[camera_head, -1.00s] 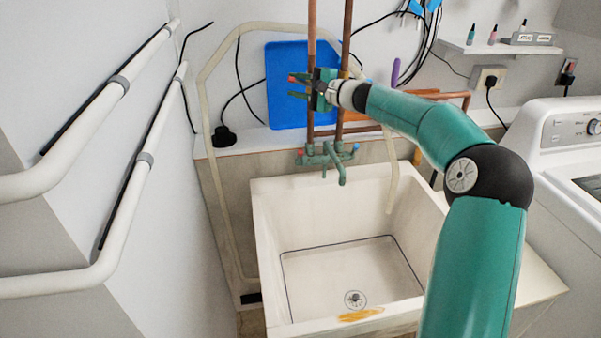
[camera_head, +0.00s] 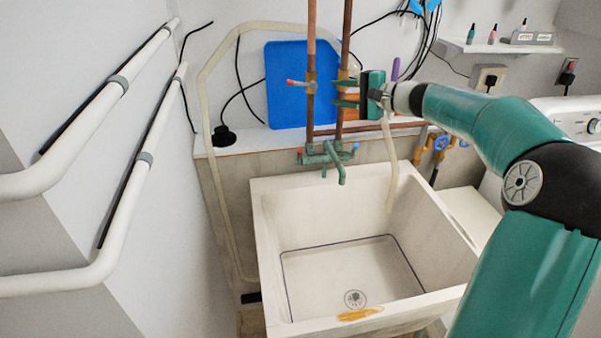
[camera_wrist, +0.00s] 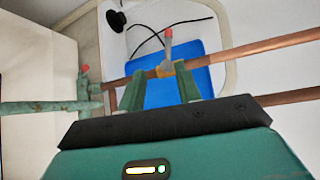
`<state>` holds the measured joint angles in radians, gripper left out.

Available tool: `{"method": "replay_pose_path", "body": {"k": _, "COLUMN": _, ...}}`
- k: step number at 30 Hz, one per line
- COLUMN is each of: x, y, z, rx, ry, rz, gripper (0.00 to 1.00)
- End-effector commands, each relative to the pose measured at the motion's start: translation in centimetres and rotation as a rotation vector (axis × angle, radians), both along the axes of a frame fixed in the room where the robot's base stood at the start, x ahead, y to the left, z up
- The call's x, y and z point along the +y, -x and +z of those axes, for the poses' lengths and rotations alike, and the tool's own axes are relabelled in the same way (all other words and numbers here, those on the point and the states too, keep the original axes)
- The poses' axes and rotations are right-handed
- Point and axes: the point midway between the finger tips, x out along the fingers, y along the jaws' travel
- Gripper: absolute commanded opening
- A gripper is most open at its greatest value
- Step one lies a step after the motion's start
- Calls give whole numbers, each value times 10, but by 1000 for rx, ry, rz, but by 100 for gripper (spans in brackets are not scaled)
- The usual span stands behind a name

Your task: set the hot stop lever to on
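The hot stop lever (camera_head: 299,83) has a red tip and sits on a brass valve on the left copper pipe (camera_head: 311,45). It points left, across the upright pipe. In the wrist view the lever (camera_wrist: 168,47) sticks out crosswise from its pipe, just beyond and between my fingertips. My gripper (camera_head: 338,93) is to the right of the lever, in front of the right copper pipe (camera_head: 347,38), with its fingers pointing left. The wrist view shows the two green fingers (camera_wrist: 159,88) apart, with nothing held. The fingers partly hide the right pipe's fittings.
Below are a green tap (camera_head: 325,156) with a red and a blue handle and a white sink (camera_head: 262,230). A blue board (camera_head: 285,105) is behind the pipes. A pale hose (camera_head: 391,180) hangs into the sink. A shelf (camera_head: 505,46) and washer (camera_head: 575,112) are at right.

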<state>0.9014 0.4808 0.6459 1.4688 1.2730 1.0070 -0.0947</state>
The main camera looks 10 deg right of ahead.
Motion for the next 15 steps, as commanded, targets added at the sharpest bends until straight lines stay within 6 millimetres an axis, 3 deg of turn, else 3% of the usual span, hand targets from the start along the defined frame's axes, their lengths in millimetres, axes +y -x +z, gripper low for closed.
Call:
{"method": "replay_pose_path", "body": {"k": 1, "x": 15, "y": 3, "z": -1, "rx": 8, "ry": 27, "rz": 20, "gripper": 34}}
{"method": "replay_pose_path", "body": {"k": 15, "x": 83, "y": 45, "z": -30, "rx": 90, "ry": 289, "rz": 118, "gripper": 34}}
